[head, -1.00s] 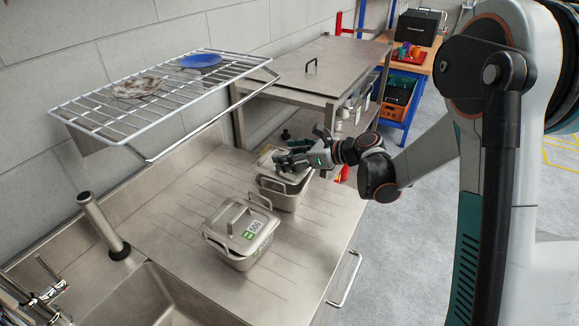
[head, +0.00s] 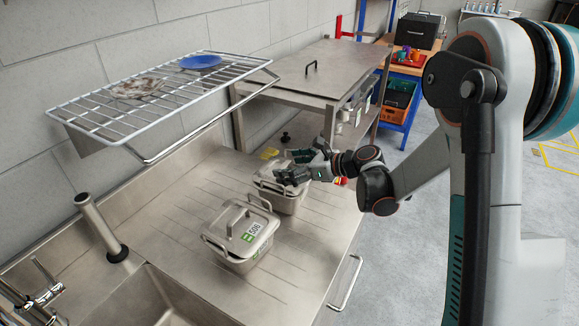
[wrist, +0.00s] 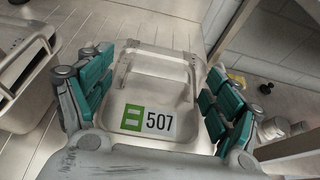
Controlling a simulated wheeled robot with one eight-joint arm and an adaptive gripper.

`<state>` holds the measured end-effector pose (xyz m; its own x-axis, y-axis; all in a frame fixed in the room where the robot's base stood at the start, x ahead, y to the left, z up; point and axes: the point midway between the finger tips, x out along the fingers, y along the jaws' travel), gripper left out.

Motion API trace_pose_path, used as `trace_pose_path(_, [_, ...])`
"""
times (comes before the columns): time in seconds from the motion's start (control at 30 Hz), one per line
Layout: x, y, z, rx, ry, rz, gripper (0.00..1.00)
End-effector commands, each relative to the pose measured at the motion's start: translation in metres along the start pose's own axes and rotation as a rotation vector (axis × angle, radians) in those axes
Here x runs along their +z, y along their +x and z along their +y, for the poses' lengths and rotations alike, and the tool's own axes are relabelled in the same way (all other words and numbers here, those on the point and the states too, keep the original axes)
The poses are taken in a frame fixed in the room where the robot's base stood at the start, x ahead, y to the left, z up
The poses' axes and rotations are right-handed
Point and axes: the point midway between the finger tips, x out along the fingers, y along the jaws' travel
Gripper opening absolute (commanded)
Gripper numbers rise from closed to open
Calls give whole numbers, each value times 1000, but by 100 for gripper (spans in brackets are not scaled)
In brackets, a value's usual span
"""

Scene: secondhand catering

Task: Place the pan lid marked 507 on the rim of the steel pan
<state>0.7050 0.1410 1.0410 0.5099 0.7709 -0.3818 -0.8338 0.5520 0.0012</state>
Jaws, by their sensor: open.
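The pan lid marked 507 (wrist: 135,85) lies between my fingers in the wrist view, its green and white label facing the camera. In the head view this lid (head: 266,180) is on top of the rear steel pan (head: 281,202), partly hidden by my gripper; I cannot tell how evenly it sits on the rim. My gripper (head: 296,167) is open just above the lid, and in the wrist view its teal finger pads (wrist: 158,92) stand on both sides of it. A second pan with a lid marked 506 (head: 240,232) stands nearer, beside the sink.
A wire rack (head: 165,97) with a blue plate (head: 200,61) and a stained plate (head: 137,88) hangs over the steel counter (head: 175,225). A tap (head: 45,290) and sink are at the lower left. A yellow item (head: 270,153) lies behind the rear pan.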

Motion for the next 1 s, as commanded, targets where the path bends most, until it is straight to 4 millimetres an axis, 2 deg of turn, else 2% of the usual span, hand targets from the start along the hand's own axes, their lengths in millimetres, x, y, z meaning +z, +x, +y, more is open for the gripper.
trace_pose_path(0.17, [1, -24, -1, -3, 2, 0, 83])
trace_pose_path(0.4, [2, -74, -1, -4, 3, -1, 83])
trace_pose_path(0.6, [1, -105, 0, -2, 2, 0, 83])
trace_pose_path(0.8, [0, -117, 0, -1, 0, 0, 83])
trace_pose_path(1.0, [0, -118, 0, 0, 0, 0, 83])
